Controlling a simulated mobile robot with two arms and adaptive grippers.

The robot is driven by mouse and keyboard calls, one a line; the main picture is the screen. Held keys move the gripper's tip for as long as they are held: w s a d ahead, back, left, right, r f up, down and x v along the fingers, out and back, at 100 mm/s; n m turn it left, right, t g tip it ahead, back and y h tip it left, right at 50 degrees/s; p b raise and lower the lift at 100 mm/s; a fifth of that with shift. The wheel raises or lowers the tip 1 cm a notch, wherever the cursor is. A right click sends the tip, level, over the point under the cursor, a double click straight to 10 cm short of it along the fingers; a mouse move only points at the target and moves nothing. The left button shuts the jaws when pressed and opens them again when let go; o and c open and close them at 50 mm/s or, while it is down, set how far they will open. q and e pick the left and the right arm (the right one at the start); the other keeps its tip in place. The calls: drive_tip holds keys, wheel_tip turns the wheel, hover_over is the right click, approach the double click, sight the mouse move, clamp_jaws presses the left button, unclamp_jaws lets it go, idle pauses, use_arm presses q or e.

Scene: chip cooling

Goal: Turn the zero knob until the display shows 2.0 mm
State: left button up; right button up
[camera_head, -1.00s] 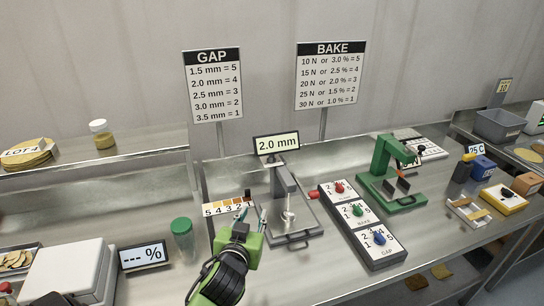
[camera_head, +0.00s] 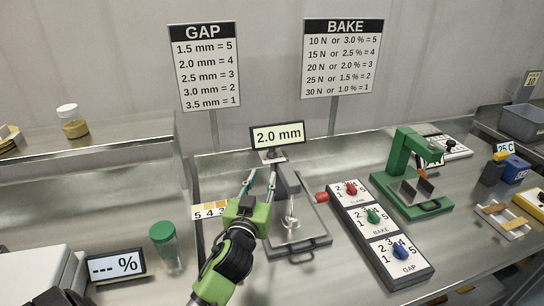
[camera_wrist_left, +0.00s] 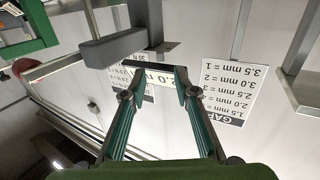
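The display (camera_head: 277,135) stands at the back of the bench and reads 2.0 mm. It also shows upside down in the left wrist view (camera_wrist_left: 155,77). Below it is the metal gauge stand (camera_head: 288,181) with an arm, a small round foot and a handled base plate. I cannot make out the zero knob clearly; the area under the display is small and partly hidden. My left gripper (camera_head: 259,180) is open and empty, left of the stand's arm, its fingers pointing toward the display. In the left wrist view its fingers (camera_wrist_left: 156,82) are apart, with the display beyond them. My right gripper is not in view.
Right of the stand are a panel with red, green and blue knobs (camera_head: 381,235) and a green press (camera_head: 411,175). On the left are a green-lidded jar (camera_head: 166,245), a percent display (camera_head: 115,265) and a numbered strip (camera_head: 209,211). GAP (camera_head: 204,67) and BAKE (camera_head: 342,58) signs stand behind.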

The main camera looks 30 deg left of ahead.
sight(270, 156)
use_arm(q)
drive_tip(key=p+x, duration=0.1)
drive_tip(key=x, duration=0.6)
drive_tip(key=p+x, duration=0.1)
drive_tip(key=x, duration=0.3)
drive_tip(key=shift+w+a+r+p, duration=0.1)
drive_tip(key=shift+w+r+p, duration=0.05)
drive_tip(key=shift+r+p, duration=0.2)
drive_tip(key=shift+w+a+f, duration=0.15)
drive_tip(key=shift+w, duration=0.3)
clamp_jaws()
